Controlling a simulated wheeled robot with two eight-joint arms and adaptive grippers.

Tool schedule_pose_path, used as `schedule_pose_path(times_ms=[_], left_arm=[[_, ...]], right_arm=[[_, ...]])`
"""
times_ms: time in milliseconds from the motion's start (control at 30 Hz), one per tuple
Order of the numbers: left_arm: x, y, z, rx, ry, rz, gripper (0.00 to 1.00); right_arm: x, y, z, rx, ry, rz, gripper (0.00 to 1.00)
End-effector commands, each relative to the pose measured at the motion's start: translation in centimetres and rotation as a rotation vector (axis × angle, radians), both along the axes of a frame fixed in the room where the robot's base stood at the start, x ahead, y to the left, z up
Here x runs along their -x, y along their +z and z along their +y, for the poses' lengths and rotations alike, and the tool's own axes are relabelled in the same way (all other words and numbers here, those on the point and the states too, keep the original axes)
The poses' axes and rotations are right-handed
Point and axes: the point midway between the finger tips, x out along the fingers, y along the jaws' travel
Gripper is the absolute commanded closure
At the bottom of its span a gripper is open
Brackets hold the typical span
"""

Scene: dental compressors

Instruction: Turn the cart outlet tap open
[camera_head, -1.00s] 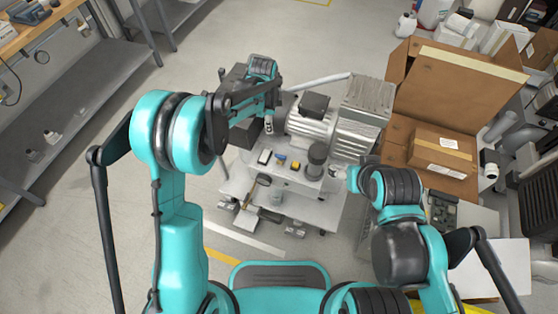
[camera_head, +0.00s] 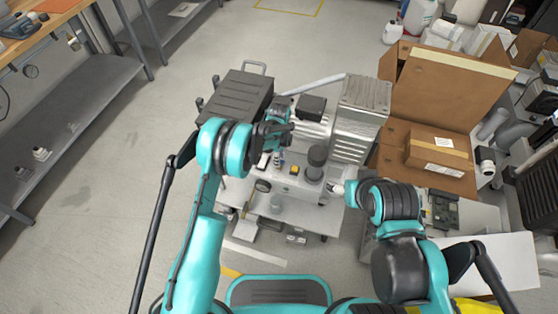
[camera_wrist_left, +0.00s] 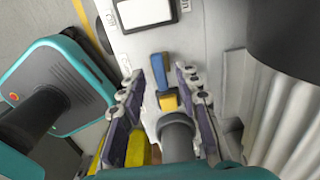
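The wheeled cart (camera_head: 285,208) stands in front of me with a ribbed grey compressor (camera_head: 360,110) on it. Its near panel bears small levers: a blue lever (camera_wrist_left: 161,72) and a yellow lever (camera_wrist_left: 169,102), also visible as a yellow spot (camera_head: 294,170) in the head view. I cannot tell which belongs to the outlet tap. A dark round cylinder (camera_wrist_left: 176,135) lies just below the yellow lever. My left gripper (camera_head: 281,160) is over this panel. In the wrist view its fingers (camera_wrist_left: 160,85) are apart, on either side of the levers, apparently empty.
A black box (camera_head: 238,97) sits on the cart's left. A dark upright cylinder (camera_head: 316,163) stands right of the levers. Open cardboard boxes (camera_head: 445,90) crowd the right side. A workbench (camera_head: 60,30) is at left, with open floor between it and the cart.

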Motion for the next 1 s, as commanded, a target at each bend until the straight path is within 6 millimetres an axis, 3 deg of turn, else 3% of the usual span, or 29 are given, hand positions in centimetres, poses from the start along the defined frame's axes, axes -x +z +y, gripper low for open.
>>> schedule_pose_path(times_ms=[267, 300, 400, 433, 1000], left_arm=[[-0.01, -0.6, 0.01, 0.0, 0.001, 0.0, 0.67], [-0.01, -0.59, 0.01, 0.0, 0.001, 0.0, 0.7], [-0.01, -0.58, 0.01, 0.0, 0.001, 0.0, 0.96], [-0.01, -0.58, 0.01, 0.0, 0.001, 0.0, 1.0], [-0.01, -0.6, 0.01, 0.0, 0.106, 0.0, 1.0]], right_arm=[[-0.01, -0.2, 0.0, 0.0, 0.0, 0.0, 0.29], [-0.01, -0.2, 0.0, 0.0, 0.0, 0.0, 0.29], [-0.01, -0.2, 0.0, 0.0, 0.0, 0.0, 0.29], [-0.01, -0.2, 0.0, 0.0, 0.0, 0.0, 0.29], [0.0, -0.34, 0.0, 0.0, 0.0, 0.0, 0.29]])
